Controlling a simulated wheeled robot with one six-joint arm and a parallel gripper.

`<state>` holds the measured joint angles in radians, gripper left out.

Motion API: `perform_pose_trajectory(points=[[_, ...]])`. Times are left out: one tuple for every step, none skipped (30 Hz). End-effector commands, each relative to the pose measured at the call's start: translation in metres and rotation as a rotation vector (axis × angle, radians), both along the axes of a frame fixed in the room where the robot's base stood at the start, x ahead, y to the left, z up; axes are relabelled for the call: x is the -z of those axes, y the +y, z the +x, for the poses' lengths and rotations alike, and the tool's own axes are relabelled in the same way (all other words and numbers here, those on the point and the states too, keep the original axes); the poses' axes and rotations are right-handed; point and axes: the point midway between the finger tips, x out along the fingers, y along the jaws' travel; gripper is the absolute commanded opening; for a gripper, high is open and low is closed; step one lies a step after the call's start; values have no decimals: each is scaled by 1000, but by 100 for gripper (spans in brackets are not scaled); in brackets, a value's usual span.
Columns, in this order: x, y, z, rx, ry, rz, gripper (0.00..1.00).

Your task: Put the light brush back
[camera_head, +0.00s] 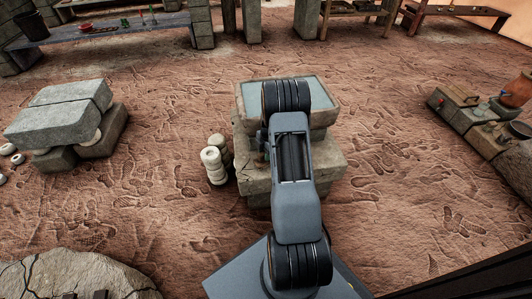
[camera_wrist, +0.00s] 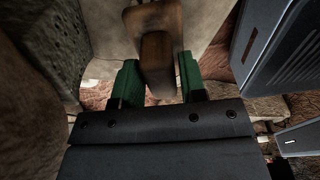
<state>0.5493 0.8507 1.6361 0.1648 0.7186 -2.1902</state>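My gripper (camera_wrist: 159,80) shows in the wrist view with its two green fingers close on either side of a brown wooden piece (camera_wrist: 157,55). The fingers appear to press on its sides. In the head view my arm hides the gripper. A small brown thing (camera_head: 259,160) shows just left of my arm at the stone block; I cannot tell whether it is the same piece.
A stone trough (camera_head: 247,104) with a grey-blue surface stands on a stone block (camera_head: 333,162) ahead. Pale round pieces (camera_head: 212,160) are stacked to its left. Stone slabs (camera_head: 55,115) stand further left. A low bench (camera_head: 478,126) with pots is at the right. Open ground lies between.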

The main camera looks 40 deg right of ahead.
Motion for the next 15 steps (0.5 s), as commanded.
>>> perform_pose_trajectory(points=[[0,0,0,0,0,0,43],[0,0,0,0,0,0,46],[0,0,0,0,0,0,50],[0,0,0,0,0,0,52],[0,0,0,0,0,0,55],[0,0,0,0,0,0,55],[0,0,0,0,0,0,55],[0,0,0,0,0,0,55],[0,0,0,0,0,0,55],[0,0,0,0,0,0,55],[-1,0,0,0,0,0,55],[-2,0,0,0,0,0,55],[-3,0,0,0,0,0,55],[-5,0,0,0,0,0,55],[-8,-1,0,0,-1,0,55]])
